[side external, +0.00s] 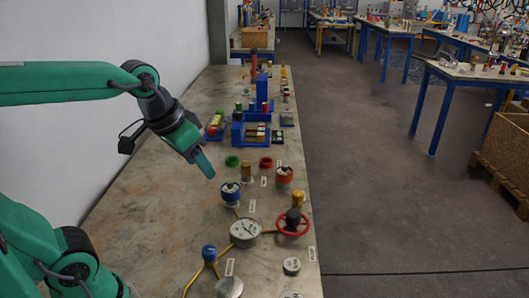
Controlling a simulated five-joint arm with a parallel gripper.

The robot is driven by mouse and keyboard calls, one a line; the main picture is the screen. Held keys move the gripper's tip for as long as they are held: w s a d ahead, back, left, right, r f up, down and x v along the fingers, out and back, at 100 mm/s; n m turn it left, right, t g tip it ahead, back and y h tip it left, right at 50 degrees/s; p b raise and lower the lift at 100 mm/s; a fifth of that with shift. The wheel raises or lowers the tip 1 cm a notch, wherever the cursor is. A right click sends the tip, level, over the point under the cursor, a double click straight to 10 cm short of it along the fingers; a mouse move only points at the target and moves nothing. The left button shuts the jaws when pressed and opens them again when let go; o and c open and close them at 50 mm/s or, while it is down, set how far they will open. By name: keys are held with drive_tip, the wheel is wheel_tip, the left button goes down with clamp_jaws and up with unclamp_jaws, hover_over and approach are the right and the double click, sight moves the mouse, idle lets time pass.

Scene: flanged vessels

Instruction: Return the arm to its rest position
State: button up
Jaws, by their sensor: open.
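My green arm reaches in from the left, and my gripper (206,167) hangs above the bench, pointing down and to the right. It is open and holds nothing that I can see, but its fingers are small here. A vessel with a blue flange (230,193) stands on the bench below and to the right of the gripper, apart from it in the picture. A vessel with a red flange (284,176) stands further right, near the bench edge.
The long bench (150,210) has free room at left, beside the white wall. A round gauge (245,230), a red handwheel (292,223) and a blue knob (209,252) are in front. A green ring (232,161), a red ring (266,162) and blue racks (250,132) are behind.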

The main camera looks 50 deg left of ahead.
drive_tip(key=shift+t, duration=0.4)
drive_tip(key=s, duration=0.1)
drive_tip(key=s+f, duration=0.1)
drive_tip(key=s, duration=0.1)
drive_tip(key=s+f, duration=0.1)
drive_tip(key=s, duration=0.1)
drive_tip(key=shift+f, duration=0.25)
idle(1.0)
